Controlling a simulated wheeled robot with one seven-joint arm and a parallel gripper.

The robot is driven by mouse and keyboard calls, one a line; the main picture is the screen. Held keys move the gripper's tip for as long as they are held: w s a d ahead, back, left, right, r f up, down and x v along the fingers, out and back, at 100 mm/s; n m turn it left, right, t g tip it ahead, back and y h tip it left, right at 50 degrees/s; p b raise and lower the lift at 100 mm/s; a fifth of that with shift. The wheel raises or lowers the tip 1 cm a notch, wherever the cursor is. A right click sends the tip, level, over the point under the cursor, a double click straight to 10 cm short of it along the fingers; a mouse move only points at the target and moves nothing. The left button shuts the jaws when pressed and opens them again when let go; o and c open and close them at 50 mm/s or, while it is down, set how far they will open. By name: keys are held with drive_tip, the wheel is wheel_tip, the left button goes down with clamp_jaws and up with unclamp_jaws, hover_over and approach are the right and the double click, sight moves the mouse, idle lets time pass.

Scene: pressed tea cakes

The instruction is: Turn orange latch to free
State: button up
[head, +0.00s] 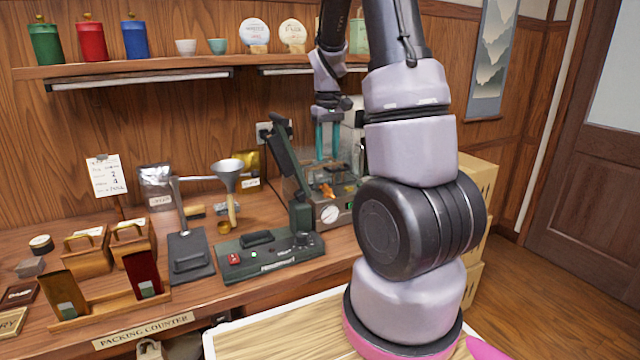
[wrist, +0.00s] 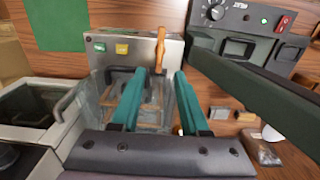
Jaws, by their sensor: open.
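The orange latch (head: 327,190) is on the front of a clear-walled machine (head: 326,213), below my fingertips in the head view. In the wrist view the latch (wrist: 160,48) is a slim orange-brown lever by the machine's grey panel (wrist: 112,48). My gripper (head: 328,157) points down over the machine with its teal fingers apart. In the wrist view the gripper (wrist: 158,74) is open and empty. The latch shows beyond the gap between its fingertips, and I see no contact.
A dark green sealer (head: 268,254) stands left of the machine, its long arm (head: 286,158) raised close to my gripper. A funnel stand (head: 228,178) is farther left. A pale appliance (wrist: 28,110) is at the left of the wrist view. The shelf (head: 150,66) runs behind.

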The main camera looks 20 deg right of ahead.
sight(327, 185)
wheel_tip(327, 185, down, 10)
idle(0.4)
clamp_jaws()
